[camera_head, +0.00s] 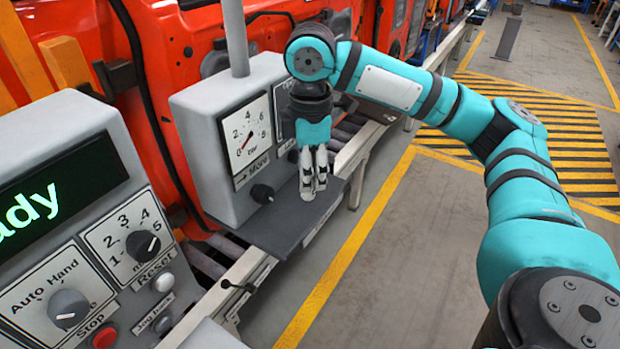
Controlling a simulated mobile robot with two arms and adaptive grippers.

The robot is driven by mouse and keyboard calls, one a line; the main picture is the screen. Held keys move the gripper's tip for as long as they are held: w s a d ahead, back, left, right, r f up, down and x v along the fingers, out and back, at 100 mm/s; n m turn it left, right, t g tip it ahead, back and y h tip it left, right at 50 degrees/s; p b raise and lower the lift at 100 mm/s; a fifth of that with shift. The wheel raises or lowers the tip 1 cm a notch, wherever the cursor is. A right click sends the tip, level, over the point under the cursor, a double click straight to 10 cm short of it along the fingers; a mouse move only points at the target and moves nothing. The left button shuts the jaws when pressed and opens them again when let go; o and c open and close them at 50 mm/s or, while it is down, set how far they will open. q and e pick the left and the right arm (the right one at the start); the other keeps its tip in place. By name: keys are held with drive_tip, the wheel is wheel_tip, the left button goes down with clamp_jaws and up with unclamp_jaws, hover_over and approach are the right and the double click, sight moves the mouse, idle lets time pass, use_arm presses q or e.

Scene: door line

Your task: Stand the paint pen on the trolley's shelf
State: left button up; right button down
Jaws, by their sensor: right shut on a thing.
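My right gripper (313,188) points straight down in front of the grey gauge box, over the dark grey shelf (283,229). Its pale fingers are close together and shut on a slim thing, apparently the paint pen; the fingers hide most of it, so its colour and tilt cannot be told. The fingertips are above or near the shelf's surface; I cannot tell if the held thing touches it. The shelf is a flat plate jutting out at the foot of the gauge box, and its visible part is bare. My left gripper is not in view.
The gauge box (200,115), with a dial and black knobs, stands right behind the gripper. A control panel (95,225) with a green display, knobs and buttons fills the left. Orange car bodies (180,35) line the back. The floor (400,270) at right is clear.

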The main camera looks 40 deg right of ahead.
sight(309, 196)
wheel_tip(309, 196, down, 3)
drive_tip(key=shift+s+d+p, duration=0.1)
drive_tip(key=shift+p, duration=0.7)
drive_tip(key=shift+f, duration=0.4)
drive_tip(key=c, duration=1)
unclamp_jaws()
drive_tip(key=shift+c, duration=0.2)
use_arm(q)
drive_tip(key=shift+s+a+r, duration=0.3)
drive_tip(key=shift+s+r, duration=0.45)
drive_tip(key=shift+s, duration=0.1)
